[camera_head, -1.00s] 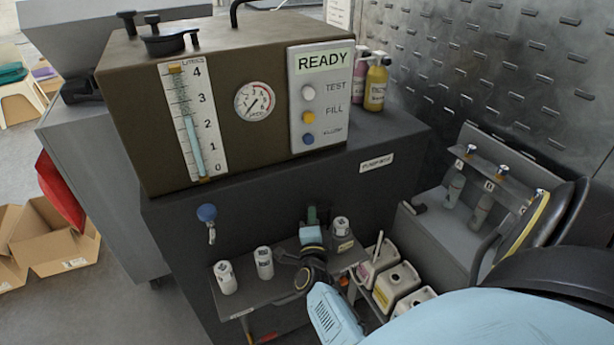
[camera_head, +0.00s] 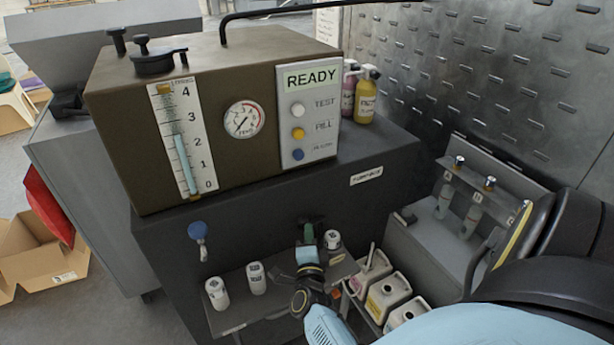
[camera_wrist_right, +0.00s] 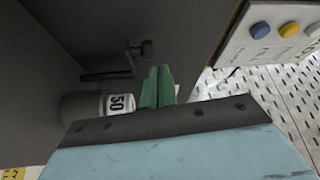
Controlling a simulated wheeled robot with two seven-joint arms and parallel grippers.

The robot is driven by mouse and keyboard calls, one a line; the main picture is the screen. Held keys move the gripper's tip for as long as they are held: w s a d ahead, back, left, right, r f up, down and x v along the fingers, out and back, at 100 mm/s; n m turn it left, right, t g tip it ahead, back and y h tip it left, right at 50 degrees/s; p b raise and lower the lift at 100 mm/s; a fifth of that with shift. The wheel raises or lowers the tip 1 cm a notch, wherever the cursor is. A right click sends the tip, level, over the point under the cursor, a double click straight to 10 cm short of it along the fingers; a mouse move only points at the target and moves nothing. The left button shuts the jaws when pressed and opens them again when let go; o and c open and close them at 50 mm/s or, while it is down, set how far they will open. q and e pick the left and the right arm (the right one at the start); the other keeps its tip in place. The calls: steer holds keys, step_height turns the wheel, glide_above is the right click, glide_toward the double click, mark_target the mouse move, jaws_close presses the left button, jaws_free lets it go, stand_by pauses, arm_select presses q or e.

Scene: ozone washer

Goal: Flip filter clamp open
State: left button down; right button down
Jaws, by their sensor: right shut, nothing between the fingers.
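I cannot say for sure which part is the filter clamp. A black round cap with a lever (camera_head: 160,62) sits on top of the brown machine (camera_head: 140,130). My right gripper (camera_head: 309,231) has green fingers, shut and empty, at the front of the dark cabinet, below the label plate and well below the cap. In the right wrist view the shut green fingers (camera_wrist_right: 158,84) point at the dark surfaces, with a small grey knobbed fitting (camera_wrist_right: 138,58) beyond them. They appear apart from it. My left gripper is not in view.
A blue-handled tap (camera_head: 198,232) juts from the cabinet front. White canisters (camera_head: 217,294) stand on a low shelf beside my right arm. White jugs (camera_head: 388,294) are just right of it. A rack (camera_head: 480,180) with tubes stands further right.

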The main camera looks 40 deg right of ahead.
arm_select(q)
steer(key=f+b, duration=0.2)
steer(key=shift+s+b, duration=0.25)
steer(key=shift+b, duration=0.05)
arm_select(e)
steer(key=w+a, duration=0.3)
steer(key=a, duration=0.6)
steer(key=shift+a+f, duration=0.15)
steer(key=shift+f, duration=0.25)
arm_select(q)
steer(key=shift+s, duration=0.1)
